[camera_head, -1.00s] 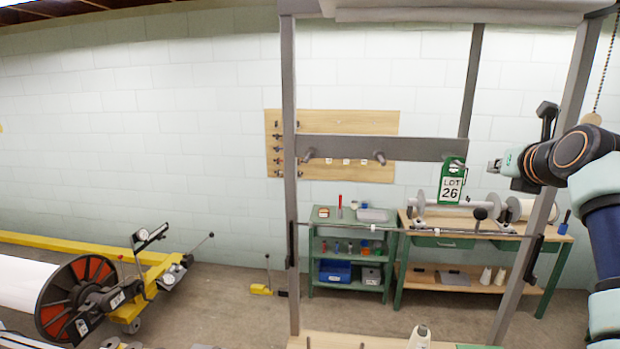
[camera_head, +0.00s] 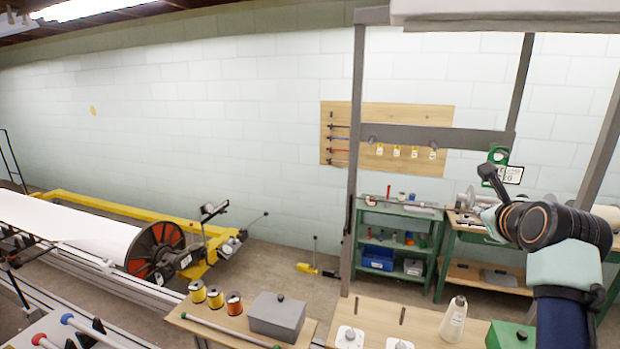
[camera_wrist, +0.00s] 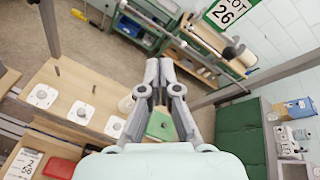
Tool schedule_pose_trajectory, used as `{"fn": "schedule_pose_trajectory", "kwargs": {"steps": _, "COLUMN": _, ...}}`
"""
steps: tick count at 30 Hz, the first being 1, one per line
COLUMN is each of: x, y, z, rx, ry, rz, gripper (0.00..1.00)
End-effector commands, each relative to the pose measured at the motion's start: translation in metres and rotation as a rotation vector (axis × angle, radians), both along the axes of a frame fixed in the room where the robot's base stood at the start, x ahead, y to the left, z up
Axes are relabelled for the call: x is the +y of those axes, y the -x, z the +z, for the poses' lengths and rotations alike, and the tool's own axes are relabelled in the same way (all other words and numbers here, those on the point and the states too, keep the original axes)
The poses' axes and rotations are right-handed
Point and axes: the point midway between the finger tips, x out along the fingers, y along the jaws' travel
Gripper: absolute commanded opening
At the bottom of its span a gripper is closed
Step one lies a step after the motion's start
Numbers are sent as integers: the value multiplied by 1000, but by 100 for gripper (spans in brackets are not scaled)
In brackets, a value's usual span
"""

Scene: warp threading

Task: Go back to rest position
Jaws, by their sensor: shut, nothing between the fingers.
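My gripper (camera_wrist: 159,68) shows in the wrist view with its two grey fingers close together and nothing between them. It points down and away over the workshop, above the wooden bench (camera_wrist: 75,98). In the head view my arm is at the right, and its dark wrist hides most of the gripper. The green and white LOT 26 tag (camera_wrist: 229,9) hangs apart from the gripper at the top of the wrist view. In the head view the tag (camera_head: 510,174) is just behind my wrist, partly covered.
A grey frame post (camera_head: 353,190) stands left of my arm. The front bench (camera_head: 385,315) carries a white cone (camera_head: 453,319) and a green box (camera_head: 509,336). Green shelves (camera_head: 397,241) stand behind. A large white roll (camera_head: 75,228) lies left.

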Motion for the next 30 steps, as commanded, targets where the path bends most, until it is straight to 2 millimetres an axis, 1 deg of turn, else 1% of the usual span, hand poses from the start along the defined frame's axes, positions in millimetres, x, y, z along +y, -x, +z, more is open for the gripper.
{"fn": "schedule_pose_trajectory", "kwargs": {"steps": 1, "x": 22, "y": -6, "z": -17, "rx": 38, "ry": 86, "rz": 59, "gripper": 0}}
{"fn": "schedule_pose_trajectory", "kwargs": {"steps": 2, "x": 37, "y": -8, "z": -27, "rx": 62, "ry": 153, "rz": 98, "gripper": 0}}
{"fn": "schedule_pose_trajectory", "kwargs": {"steps": 5, "x": 95, "y": -8, "z": -65, "rx": 154, "ry": 424, "rz": 257, "gripper": 0}}
{"fn": "schedule_pose_trajectory", "kwargs": {"steps": 6, "x": 123, "y": -3, "z": -83, "rx": 194, "ry": 556, "rz": 335, "gripper": 0}}
{"fn": "schedule_pose_trajectory", "kwargs": {"steps": 8, "x": 169, "y": 10, "z": -108, "rx": 250, "ry": 773, "rz": 455, "gripper": 0}}
{"fn": "schedule_pose_trajectory", "kwargs": {"steps": 9, "x": 200, "y": 23, "z": -125, "rx": 285, "ry": 922, "rz": 538, "gripper": 0}}
{"fn": "schedule_pose_trajectory", "kwargs": {"steps": 11, "x": 243, "y": 49, "z": -146, "rx": 329, "ry": 1149, "rz": 657, "gripper": 0}}
{"fn": "schedule_pose_trajectory", "kwargs": {"steps": 12, "x": 270, "y": 70, "z": -159, "rx": 355, "ry": 1300, "rz": 733, "gripper": 0}}
{"fn": "schedule_pose_trajectory", "kwargs": {"steps": 14, "x": 308, "y": 106, "z": -174, "rx": 387, "ry": 1528, "rz": 843, "gripper": 0}}
{"fn": "schedule_pose_trajectory", "kwargs": {"steps": 15, "x": 330, "y": 131, "z": -182, "rx": 402, "ry": 1673, "rz": 910, "gripper": 0}}
{"fn": "schedule_pose_trajectory", "kwargs": {"steps": 16, "x": 344, "y": 151, "z": -186, "rx": 411, "ry": 1779, "rz": 954, "gripper": 0}}
{"fn": "schedule_pose_trajectory", "kwargs": {"steps": 17, "x": 357, "y": 169, "z": -189, "rx": 420, "ry": 1877, "rz": 995, "gripper": 0}}
{"fn": "schedule_pose_trajectory", "kwargs": {"steps": 18, "x": 370, "y": 193, "z": -192, "rx": 426, "ry": 1996, "rz": 1042, "gripper": 0}}
{"fn": "schedule_pose_trajectory", "kwargs": {"steps": 21, "x": 392, "y": 239, "z": -195, "rx": 435, "ry": 2224, "rz": 1127, "gripper": 0}}
{"fn": "schedule_pose_trajectory", "kwargs": {"steps": 22, "x": 396, "y": 248, "z": -195, "rx": 436, "ry": 2271, "rz": 1141, "gripper": 0}}
{"fn": "schedule_pose_trajectory", "kwargs": {"steps": 24, "x": 401, "y": 263, "z": -195, "rx": 439, "ry": 2347, "rz": 1165, "gripper": 0}}
{"fn": "schedule_pose_trajectory", "kwargs": {"steps": 25, "x": 402, "y": 266, "z": -195, "rx": 440, "ry": 2365, "rz": 1170, "gripper": 0}}
{"fn": "schedule_pose_trajectory", "kwargs": {"steps": 30, "x": 403, "y": 269, "z": -195, "rx": 441, "ry": 2383, "rz": 1173, "gripper": 0}}
